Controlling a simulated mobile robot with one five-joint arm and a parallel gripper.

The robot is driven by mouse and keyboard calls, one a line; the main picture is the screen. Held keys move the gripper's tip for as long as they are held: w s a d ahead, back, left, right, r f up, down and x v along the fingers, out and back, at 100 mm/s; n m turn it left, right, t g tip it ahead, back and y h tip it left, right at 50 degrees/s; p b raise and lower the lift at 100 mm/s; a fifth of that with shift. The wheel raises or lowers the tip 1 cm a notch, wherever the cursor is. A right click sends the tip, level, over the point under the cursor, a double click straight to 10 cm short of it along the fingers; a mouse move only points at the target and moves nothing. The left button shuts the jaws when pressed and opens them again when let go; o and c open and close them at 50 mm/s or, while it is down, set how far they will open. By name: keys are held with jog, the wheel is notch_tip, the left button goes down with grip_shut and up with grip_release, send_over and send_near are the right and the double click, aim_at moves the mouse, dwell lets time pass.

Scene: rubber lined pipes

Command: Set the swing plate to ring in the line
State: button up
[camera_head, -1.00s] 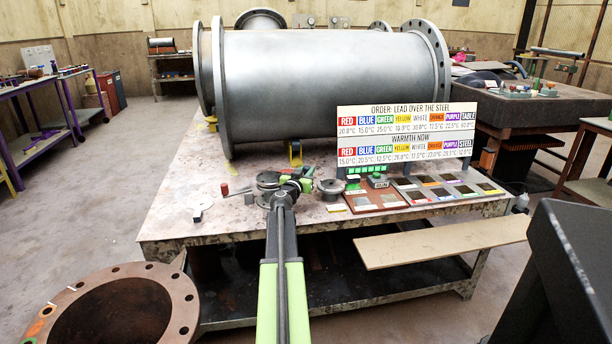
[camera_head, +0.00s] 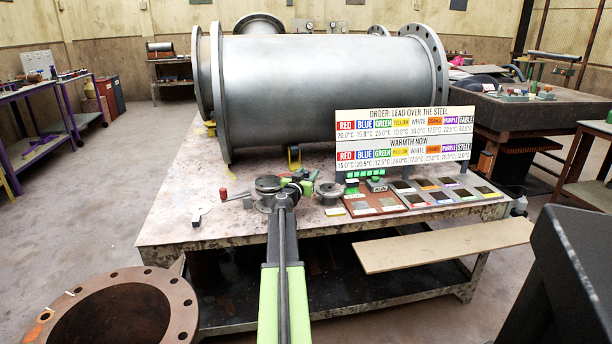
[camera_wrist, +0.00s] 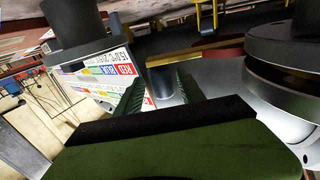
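A small flanged pipe fitting (camera_head: 268,184) stands near the front edge of the workbench, with a red-tipped handle (camera_head: 224,192) at its left. In the wrist view its stacked round flanges (camera_wrist: 287,60) fill the right side. A thin brass-coloured bar (camera_wrist: 200,51) reaches toward the gap between them; I cannot tell if it is the swing plate. My gripper (camera_head: 300,181) is at the right side of the fitting, partly hidden by my arm. In the wrist view my gripper (camera_wrist: 160,90) has its two green fingers apart. A grey post shows beyond them, and no grip on it is clear.
A large steel pipe (camera_head: 325,85) lies across the bench (camera_head: 175,225) behind. A sign board (camera_head: 405,140), a small round flanged piece (camera_head: 328,192) and sample tiles (camera_head: 440,193) are to the right. A rusty flange ring (camera_head: 115,310) is at the lower left.

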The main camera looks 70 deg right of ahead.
jog(key=shift+a, duration=0.1)
jog(key=shift+a, duration=0.35)
jog(key=s+a, duration=0.1)
jog(key=a, duration=1.5)
jog(key=shift+a, duration=0.3)
